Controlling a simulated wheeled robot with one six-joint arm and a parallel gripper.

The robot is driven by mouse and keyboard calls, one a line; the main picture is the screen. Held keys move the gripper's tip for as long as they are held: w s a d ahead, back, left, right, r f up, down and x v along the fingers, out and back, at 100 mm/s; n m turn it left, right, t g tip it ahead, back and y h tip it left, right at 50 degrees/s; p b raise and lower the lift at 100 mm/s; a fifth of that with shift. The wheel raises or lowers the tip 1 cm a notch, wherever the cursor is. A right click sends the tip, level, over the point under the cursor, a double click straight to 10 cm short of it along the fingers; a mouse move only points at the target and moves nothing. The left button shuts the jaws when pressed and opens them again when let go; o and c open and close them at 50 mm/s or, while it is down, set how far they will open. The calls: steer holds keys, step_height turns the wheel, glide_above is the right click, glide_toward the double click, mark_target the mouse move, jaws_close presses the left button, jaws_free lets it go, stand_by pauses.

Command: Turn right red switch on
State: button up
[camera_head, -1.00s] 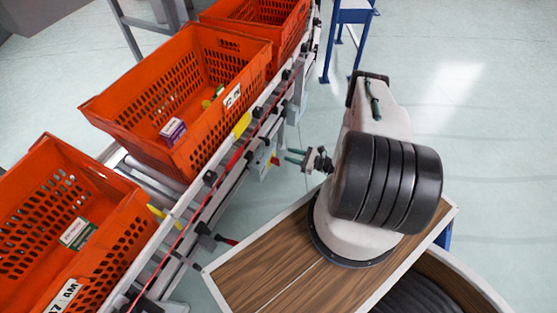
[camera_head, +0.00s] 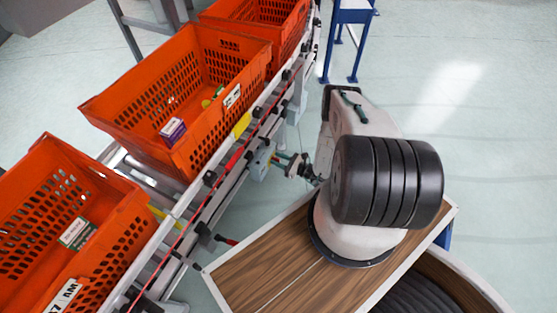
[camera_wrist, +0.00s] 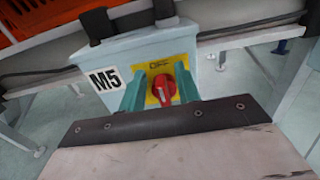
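In the wrist view a red rotary switch (camera_wrist: 164,88) sits on a yellow plate (camera_wrist: 153,72) on the face of a grey box (camera_wrist: 125,57) labelled M5. A white mark shows on the knob, which stands roughly upright. My gripper (camera_wrist: 161,90) is open, with one green finger to each side of the knob. I cannot tell whether the fingertips touch the plate. In the head view my gripper (camera_head: 279,158) is at the grey box (camera_head: 260,163) on the conveyor's side, and the red knob is hidden or too small to tell there.
Orange totes (camera_head: 183,83) stand on the roller conveyor, with a red cord (camera_head: 190,225) along its side rail. Another red-tipped part (camera_head: 226,240) sticks out lower on the rail. A blue-legged stand (camera_head: 348,15) is at the back. Floor to the right is clear.

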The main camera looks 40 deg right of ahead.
jaws_close()
steer(key=m, duration=0.3)
steer(key=shift+w+d+f+m, duration=0.1)
steer(key=shift+d+f+m, duration=0.05)
steer(key=shift+d+m, duration=0.15)
steer(key=m, duration=0.3)
steer(key=shift+w+d+f+m, duration=0.15)
steer(key=shift+d+f+m, duration=0.05)
steer(key=shift+d+m, duration=0.1)
steer(key=m, duration=0.4)
steer(key=f+m, duration=0.1)
steer(key=m, duration=0.1)
steer(key=shift+w+d, duration=0.15)
steer(key=shift+d, duration=0.2)
steer(key=shift+f+m, duration=0.25)
steer(key=shift+m, duration=0.95)
steer(key=shift+f+m, duration=0.25)
steer(key=shift+m, duration=0.95)
